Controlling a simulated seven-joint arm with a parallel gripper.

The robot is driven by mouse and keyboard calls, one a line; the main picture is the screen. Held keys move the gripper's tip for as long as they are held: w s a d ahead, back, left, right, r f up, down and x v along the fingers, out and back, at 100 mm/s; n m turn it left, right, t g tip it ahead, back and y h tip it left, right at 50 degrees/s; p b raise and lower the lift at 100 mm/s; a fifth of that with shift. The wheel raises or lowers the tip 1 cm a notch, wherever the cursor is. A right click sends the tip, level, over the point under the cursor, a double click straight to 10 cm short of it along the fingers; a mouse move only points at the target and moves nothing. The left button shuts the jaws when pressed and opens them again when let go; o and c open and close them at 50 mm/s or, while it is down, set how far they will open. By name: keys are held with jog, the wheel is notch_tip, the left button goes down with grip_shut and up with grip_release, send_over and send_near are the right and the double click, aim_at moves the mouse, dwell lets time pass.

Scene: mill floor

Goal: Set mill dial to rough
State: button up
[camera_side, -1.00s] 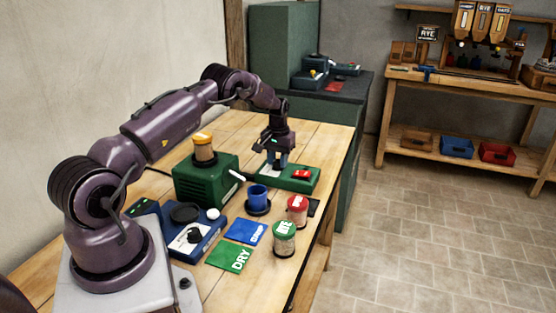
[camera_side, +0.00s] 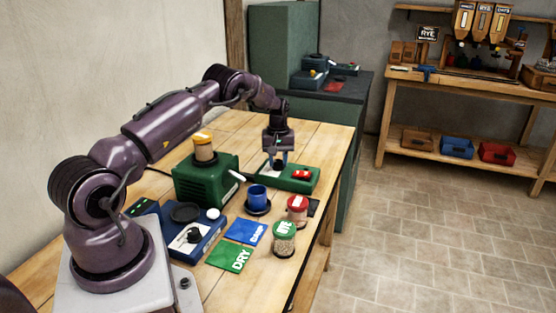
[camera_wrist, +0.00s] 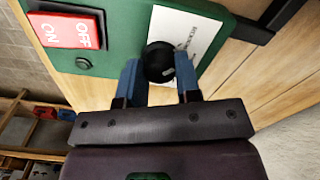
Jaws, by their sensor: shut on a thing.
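The mill dial (camera_wrist: 158,60) is a round black knob on a green control panel (camera_side: 300,184). In the wrist view a white printed card (camera_wrist: 190,30) lies behind it, too blurred to read. My gripper (camera_wrist: 160,78) has its two blue fingers on either side of the knob, shut on it. In the side view my gripper (camera_side: 278,164) points down at the panel's left part and hides the dial. The dial's setting cannot be told. The green mill (camera_side: 205,182) stands left of the panel with a yellow-lidded jar (camera_side: 204,148) on top.
A red rocker switch (camera_wrist: 70,30) marked ON and OFF sits on the same panel near my gripper. A blue cup (camera_side: 257,196), a red-lidded jar (camera_side: 298,210) and a RYE jar (camera_side: 284,240) stand in front. A blue scale-like box (camera_side: 192,238) is nearer my base.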

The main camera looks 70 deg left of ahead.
aim_at(278, 161)
jog(key=shift+r, duration=0.1)
jog(key=o, duration=0.9)
notch_tip(278, 161, up, 13)
jog(key=shift+f, duration=0.1)
dwell(0.3)
